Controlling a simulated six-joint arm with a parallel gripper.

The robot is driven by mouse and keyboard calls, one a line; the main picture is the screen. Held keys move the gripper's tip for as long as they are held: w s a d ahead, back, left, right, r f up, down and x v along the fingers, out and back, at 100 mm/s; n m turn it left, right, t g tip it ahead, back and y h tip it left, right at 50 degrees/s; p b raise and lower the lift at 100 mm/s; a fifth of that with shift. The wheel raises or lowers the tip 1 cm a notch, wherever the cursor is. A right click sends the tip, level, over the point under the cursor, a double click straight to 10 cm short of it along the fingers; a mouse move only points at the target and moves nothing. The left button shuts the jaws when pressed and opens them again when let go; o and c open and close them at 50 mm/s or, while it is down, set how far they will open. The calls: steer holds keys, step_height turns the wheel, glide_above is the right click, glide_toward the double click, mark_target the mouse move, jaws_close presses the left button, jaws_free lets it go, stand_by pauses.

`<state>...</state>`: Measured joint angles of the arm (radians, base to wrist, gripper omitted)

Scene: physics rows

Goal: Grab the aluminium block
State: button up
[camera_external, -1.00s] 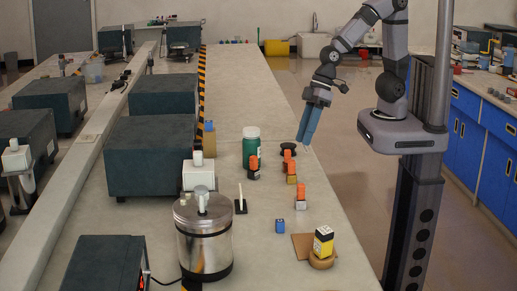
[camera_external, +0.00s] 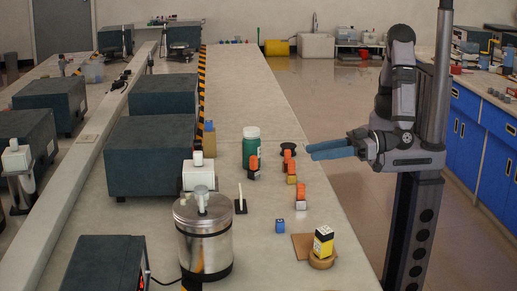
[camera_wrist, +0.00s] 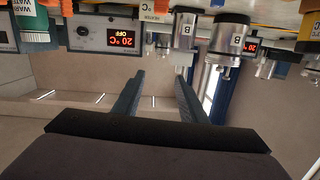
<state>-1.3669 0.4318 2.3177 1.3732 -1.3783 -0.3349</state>
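Several small blocks with orange tops stand in a row on the bench. The one with a pale silvery base (camera_external: 302,204) looks most like the aluminium block, but I cannot be sure at this size. Others have a tan base (camera_external: 292,180) and a black base (camera_external: 253,175). My gripper (camera_external: 311,152) hangs at the bench's right edge, its blue fingers pointing left. In the wrist view my gripper (camera_wrist: 159,76) has its fingers apart with nothing between them. I cannot make out the aluminium block in the wrist view, which looks upside down.
Dark boxes (camera_external: 150,158) fill the left.

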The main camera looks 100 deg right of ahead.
steer(key=s+t, duration=0.1)
steer(key=s, duration=0.2)
glide_toward(301, 199)
steer(key=w+r, duration=0.2)
steer(key=shift+w+d+r+h, duration=0.25)
steer(key=shift+w+d+h, duration=0.05)
steer(key=shift+d+h, duration=0.1)
steer(key=shift+w+f+p, duration=0.2)
steer(key=shift+w+p, duration=0.8)
steer(key=shift+w, duration=2.65)
jaws_close()
